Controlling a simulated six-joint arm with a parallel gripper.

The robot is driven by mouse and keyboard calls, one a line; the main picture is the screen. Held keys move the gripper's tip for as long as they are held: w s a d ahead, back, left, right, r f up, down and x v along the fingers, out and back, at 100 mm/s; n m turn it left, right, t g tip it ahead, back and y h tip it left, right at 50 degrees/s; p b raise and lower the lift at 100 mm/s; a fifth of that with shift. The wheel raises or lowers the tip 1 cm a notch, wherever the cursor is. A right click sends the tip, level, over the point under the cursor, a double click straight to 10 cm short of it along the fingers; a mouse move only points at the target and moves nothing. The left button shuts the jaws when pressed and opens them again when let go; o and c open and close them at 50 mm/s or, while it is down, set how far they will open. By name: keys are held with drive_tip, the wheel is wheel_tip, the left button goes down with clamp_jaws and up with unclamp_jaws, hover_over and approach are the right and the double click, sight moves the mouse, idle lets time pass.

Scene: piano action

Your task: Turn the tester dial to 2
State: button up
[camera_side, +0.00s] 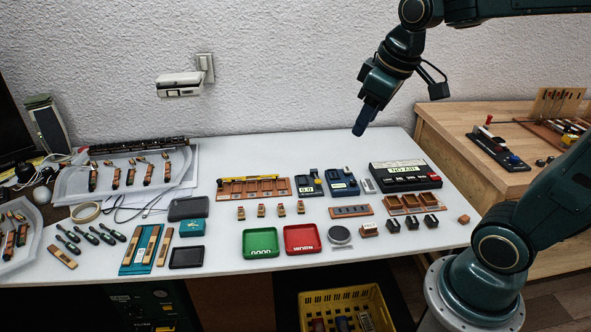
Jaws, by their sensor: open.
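A black box with a white display panel (404,168) stands at the back right of the white table; it looks like the tester. Its display text is too small to read surely, and no dial or dial setting can be made out. Two smaller devices, a dark one (309,184) and a blue one (343,182), stand to its left. My gripper (361,127) hangs in the air above the back edge of the table, up and left of the black box. It is open, with nothing seen in it and apart from everything.
A green tray (260,256) and a red tray (302,252) lie at the front middle. A wooden compartment tray (411,213) sits in front of the black box. Small parts and tools crowd the left. A yellow crate (347,294) is below the front edge.

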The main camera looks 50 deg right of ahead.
drive_tip(key=w+d+f+g, duration=0.1)
drive_tip(key=w+d+f, duration=0.1)
drive_tip(key=w+d, duration=0.4)
drive_tip(key=n+g, duration=0.3)
hover_over(354, 181)
wheel_tip(354, 181, down, 20)
drive_tip(key=shift+y, duration=0.4)
drive_tip(key=shift+w+f, duration=0.1)
drive_tip(key=shift+f, duration=6.75)
drive_tip(key=shift+c, duration=0.4)
drive_tip(key=shift+a, duration=0.1)
clamp_jaws()
